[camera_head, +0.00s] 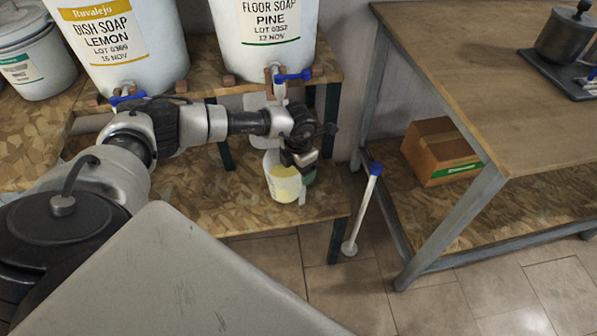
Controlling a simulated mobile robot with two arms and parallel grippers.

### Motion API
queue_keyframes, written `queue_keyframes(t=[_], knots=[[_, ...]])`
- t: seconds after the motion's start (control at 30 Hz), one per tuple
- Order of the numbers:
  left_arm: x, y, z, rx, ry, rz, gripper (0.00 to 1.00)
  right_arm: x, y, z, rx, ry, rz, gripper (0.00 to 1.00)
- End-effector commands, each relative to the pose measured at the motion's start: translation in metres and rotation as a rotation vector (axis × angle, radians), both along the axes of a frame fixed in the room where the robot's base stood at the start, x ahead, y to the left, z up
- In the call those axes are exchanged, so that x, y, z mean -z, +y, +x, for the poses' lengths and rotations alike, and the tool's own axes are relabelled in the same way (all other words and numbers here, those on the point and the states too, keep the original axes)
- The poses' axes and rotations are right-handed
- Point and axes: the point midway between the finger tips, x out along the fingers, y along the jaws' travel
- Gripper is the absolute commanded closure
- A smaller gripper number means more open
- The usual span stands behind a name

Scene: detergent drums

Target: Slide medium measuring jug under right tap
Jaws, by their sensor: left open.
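The right tap (279,86), with a blue handle, is on the front of the white "Floor Soap Pine" drum (266,35). A pale jug with yellow in its lower part (284,186) stands on the lower shelf, below and in front of this tap. A green object (308,176) is just right of it, mostly hidden. I cannot tell which is the medium measuring jug. My left gripper (301,160) is open, pointing down at the top right of the pale jug and covering part of it; contact is unclear. My right gripper is not in view.
The "Dish Soap Lemon" drum (128,42) and its left tap (127,96) stand to the left. The lower shelf (235,205) is bare left of the jug. A blue-topped white stick (364,208) stands on the floor at right, near a table with a cardboard box (436,152) underneath.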

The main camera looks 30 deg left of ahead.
Motion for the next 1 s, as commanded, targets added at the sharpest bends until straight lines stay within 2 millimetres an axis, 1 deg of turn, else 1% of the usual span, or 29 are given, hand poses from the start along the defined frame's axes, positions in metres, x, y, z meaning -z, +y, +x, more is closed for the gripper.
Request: queue_keyframes(t=[0.03,0.1,0.23,0.83,0.87,0.93,0.97,1.0], knots=[[-0.01,0.0,0.0,0.0,-0.002,-0.001,0.23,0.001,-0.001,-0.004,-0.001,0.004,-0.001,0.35],[-0.019,0.0,0.001,-0.001,-0.002,-0.001,0.23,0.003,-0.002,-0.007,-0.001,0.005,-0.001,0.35],[-0.028,0.0,0.0,-0.001,0.0,0.001,0.23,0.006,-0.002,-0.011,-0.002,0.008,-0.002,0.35],[-0.029,-0.001,0.0,0.0,0.0,-0.002,0.23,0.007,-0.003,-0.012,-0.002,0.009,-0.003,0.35],[-0.029,-0.003,-0.001,0.002,0.0,-0.009,0.23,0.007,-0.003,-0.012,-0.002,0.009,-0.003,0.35],[-0.026,-0.015,-0.002,0.009,-0.006,-0.05,0.23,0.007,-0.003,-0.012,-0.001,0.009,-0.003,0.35],[-0.024,-0.025,-0.003,0.014,-0.01,-0.08,0.23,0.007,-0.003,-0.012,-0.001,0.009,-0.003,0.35],[-0.022,-0.041,-0.006,0.022,-0.019,-0.136,0.23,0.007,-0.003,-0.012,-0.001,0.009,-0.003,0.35]])
